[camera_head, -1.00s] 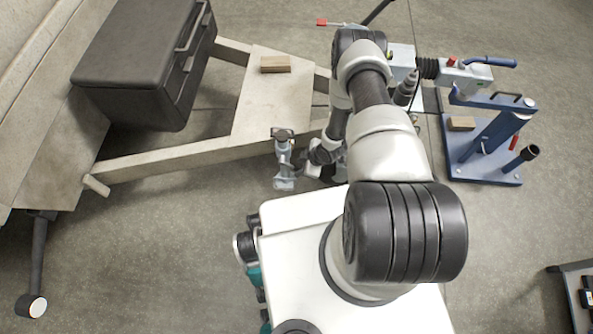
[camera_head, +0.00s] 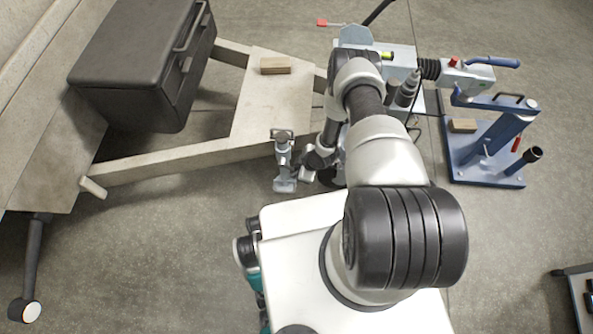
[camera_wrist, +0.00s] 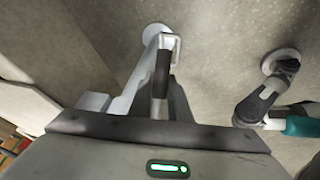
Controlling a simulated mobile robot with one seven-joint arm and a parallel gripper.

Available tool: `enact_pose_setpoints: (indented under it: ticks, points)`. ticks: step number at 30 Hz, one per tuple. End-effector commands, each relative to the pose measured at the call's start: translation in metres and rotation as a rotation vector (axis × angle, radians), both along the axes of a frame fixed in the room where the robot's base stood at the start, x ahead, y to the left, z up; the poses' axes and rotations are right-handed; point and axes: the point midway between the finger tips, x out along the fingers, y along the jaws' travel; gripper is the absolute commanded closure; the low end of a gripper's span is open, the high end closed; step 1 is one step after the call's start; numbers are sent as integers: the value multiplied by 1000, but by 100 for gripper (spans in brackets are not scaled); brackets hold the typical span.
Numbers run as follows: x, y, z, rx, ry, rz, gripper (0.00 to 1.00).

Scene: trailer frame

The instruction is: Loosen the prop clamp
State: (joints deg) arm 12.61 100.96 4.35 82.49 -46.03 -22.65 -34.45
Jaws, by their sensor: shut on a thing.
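The prop clamp (camera_head: 283,135) is a grey metal piece at the top of the short grey prop (camera_head: 284,168), which stands beside the trailer's front beam. My gripper (camera_head: 306,168) is just right of the prop, partly hidden by my arm in the head view. In the wrist view, a dark handle (camera_wrist: 161,74) in a pale metal frame lies straight ahead of my gripper (camera_wrist: 161,100). My gripper is shut on this handle, which seems to belong to the clamp. The finger contact is mostly hidden. A round pale foot (camera_wrist: 155,33) shows beyond it.
The trailer frame (camera_head: 180,157) with a dark box (camera_head: 137,55) fills the left. A wooden block (camera_head: 275,66) lies on its board. A blue stand (camera_head: 487,165) with another block (camera_head: 462,126) and the grey coupling (camera_head: 466,77) are at right.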

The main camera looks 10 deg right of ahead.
Motion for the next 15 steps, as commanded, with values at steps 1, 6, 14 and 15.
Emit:
enact_pose_setpoints:
  ticks: [1, 6, 14, 15]
  points:
    - [0, 0, 0, 0, 0, 0, 100]
    - [-1, 0, 4, -30, 11, 5, 100]
    - [-4, -6, 13, -192, 64, 11, 100]
    - [-4, -8, 14, -212, 71, 9, 100]
